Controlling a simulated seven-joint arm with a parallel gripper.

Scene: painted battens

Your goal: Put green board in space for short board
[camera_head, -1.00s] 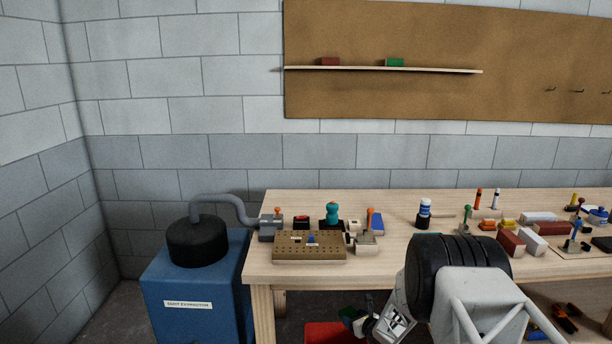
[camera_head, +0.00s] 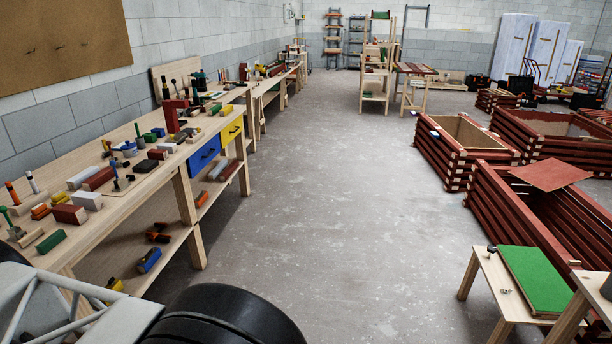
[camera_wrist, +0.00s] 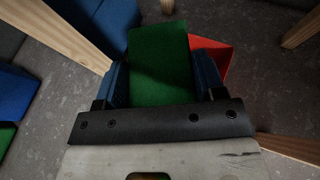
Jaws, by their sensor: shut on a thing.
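My gripper (camera_wrist: 163,82) shows in the wrist view, with its two blue fingers shut on a green board (camera_wrist: 160,55). The board sticks out past the fingers, above the floor. Its far end is close to the top of the picture. My gripper is outside the head view. There, another flat green board (camera_head: 537,278) lies on a low wooden bench at the lower right. I cannot make out a space for a short board in either view.
A long workbench (camera_head: 100,225) with many small blocks and tools runs along the left wall. Red-brown slatted crates (camera_head: 465,145) stand at the right. The concrete floor between is clear. In the wrist view a red container (camera_wrist: 224,55) and wooden legs (camera_wrist: 290,147) are close by.

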